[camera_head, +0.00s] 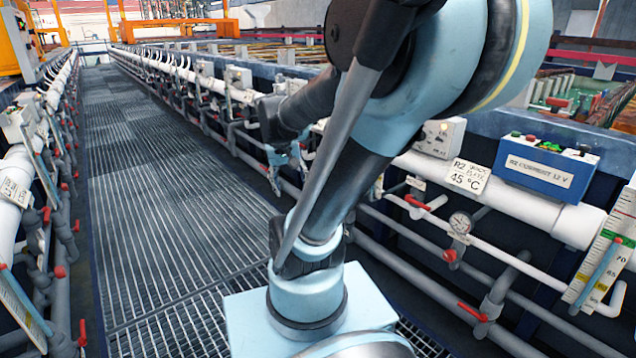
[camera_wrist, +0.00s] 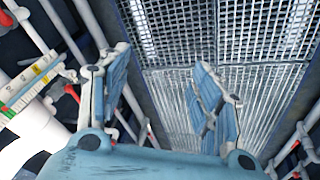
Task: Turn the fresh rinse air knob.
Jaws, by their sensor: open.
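No knob with a readable fresh rinse air label shows in either view, so I cannot tell which one it is. Red valve handles sit on the right-hand pipework, one (camera_head: 416,202) below the 45 °C sign and one (camera_head: 473,312) lower down. A red knob (camera_head: 450,255) is below a round gauge (camera_head: 460,222). My gripper (camera_head: 287,172) is beyond my forearm, beside the right-hand pipes and pointing down. In the wrist view my gripper (camera_wrist: 162,60) is open and empty, its blue fingers apart over the floor grating.
A grated walkway (camera_head: 165,200) runs between two rows of pipes and is clear. A blue control box (camera_head: 547,168) and a 45 °C sign (camera_head: 468,176) sit on the right. A level scale (camera_head: 600,255) stands at the right edge. My arm hides part of the right row.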

